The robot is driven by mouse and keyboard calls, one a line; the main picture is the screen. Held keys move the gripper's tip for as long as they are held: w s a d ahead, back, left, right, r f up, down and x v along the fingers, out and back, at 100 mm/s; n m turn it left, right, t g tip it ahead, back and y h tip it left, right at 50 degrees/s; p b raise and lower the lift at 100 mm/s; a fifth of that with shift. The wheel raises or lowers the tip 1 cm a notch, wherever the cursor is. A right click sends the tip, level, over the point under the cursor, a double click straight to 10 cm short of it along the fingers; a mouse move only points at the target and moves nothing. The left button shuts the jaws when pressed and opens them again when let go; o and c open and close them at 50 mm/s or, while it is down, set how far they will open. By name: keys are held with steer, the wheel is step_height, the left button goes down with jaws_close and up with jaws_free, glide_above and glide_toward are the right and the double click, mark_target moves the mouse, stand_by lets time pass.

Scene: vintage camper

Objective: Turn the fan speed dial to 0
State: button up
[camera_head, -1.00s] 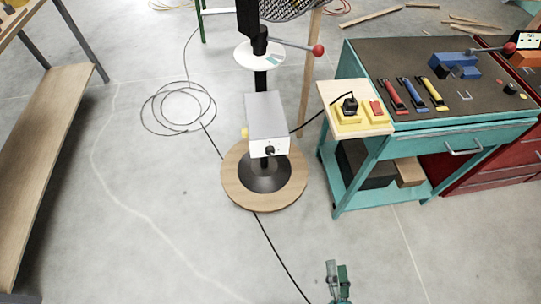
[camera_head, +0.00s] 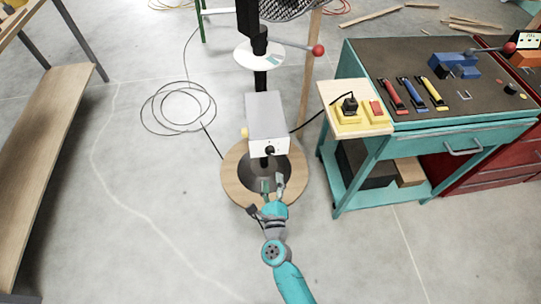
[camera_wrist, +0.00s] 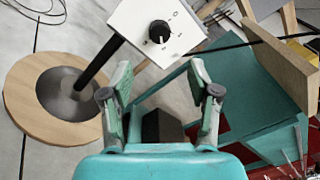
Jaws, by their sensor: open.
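The fan's grey-white control box (camera_head: 267,118) sits on its stand's pole, above a round wooden base (camera_head: 240,185). The black fan speed dial (camera_head: 269,150) is on the box's front face. In the wrist view the dial (camera_wrist: 159,30) shows at upper middle on the white panel (camera_wrist: 185,20), with small marks around it too small to read. My gripper (camera_head: 272,184) is open and empty, in front of and below the box in the head view. In the wrist view its fingers (camera_wrist: 160,85) are spread and appear below the dial, apart from it.
A teal workbench (camera_head: 345,185) stands to the right, with a wooden board (camera_head: 335,95) carrying a yellow switch box and a plugged-in black cord. A coiled cable (camera_head: 150,108) lies on the floor at left. The floor in front is clear.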

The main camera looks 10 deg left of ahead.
mark_target(270, 154)
steer(key=w, duration=0.3)
steer(key=w+a, duration=0.1)
steer(key=w, duration=0.3)
steer(key=w+a, duration=0.1)
steer(key=w, duration=0.2)
steer(key=shift+w, duration=0.3)
steer(key=c, duration=1.2)
steer(key=shift+o, duration=0.2)
